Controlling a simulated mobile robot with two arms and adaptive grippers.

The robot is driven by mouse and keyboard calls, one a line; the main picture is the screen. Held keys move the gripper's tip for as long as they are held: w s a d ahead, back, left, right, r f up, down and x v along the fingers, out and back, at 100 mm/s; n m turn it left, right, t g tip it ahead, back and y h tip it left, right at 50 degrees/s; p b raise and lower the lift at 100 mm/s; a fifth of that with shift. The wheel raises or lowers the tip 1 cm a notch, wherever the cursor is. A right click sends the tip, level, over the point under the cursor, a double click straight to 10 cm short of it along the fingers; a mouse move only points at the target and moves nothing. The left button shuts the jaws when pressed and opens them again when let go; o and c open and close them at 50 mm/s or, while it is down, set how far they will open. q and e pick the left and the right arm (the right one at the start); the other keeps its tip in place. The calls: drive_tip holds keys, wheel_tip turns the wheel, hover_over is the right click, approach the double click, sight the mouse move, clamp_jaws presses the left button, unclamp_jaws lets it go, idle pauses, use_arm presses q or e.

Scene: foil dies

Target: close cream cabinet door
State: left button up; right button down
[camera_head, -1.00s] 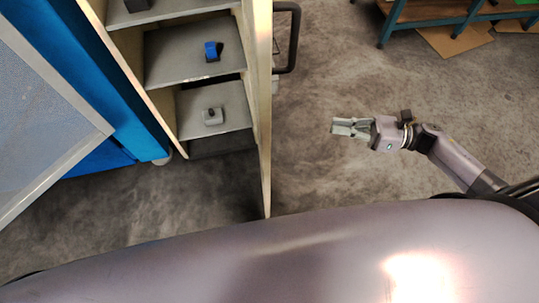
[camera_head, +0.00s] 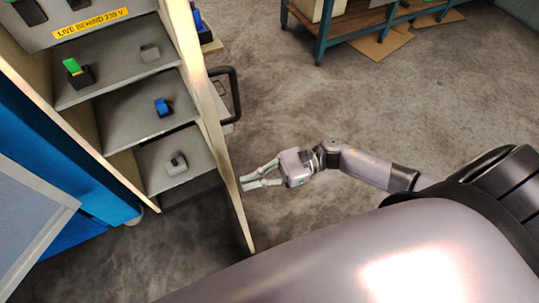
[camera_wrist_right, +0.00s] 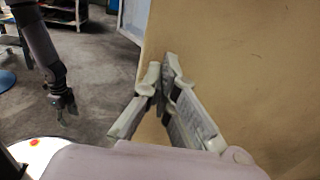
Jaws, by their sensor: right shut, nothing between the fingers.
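The cream cabinet door (camera_head: 210,117) stands open, seen nearly edge-on in the head view, swung out from the right side of the cabinet (camera_head: 120,127). In the right wrist view the door (camera_wrist_right: 245,65) is a broad plain panel filling the right side. My right gripper (camera_head: 244,182) is on the door's outer side, its fingertips pointing at the face near the free end. The fingers (camera_wrist_right: 166,75) are shut and empty; I cannot tell whether they touch the panel. My left gripper (camera_wrist_right: 65,104) hangs at the left of the right wrist view, too small to read.
The cabinet shelves hold small devices, including a blue one (camera_head: 162,107) and a grey one (camera_head: 176,164). A dark handle-like bar (camera_head: 236,92) stands behind the door. A blue-framed bench (camera_head: 365,22) is at the back.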

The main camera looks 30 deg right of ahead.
drive_tip(key=shift+a, duration=0.55)
drive_tip(key=shift+a, duration=0.1)
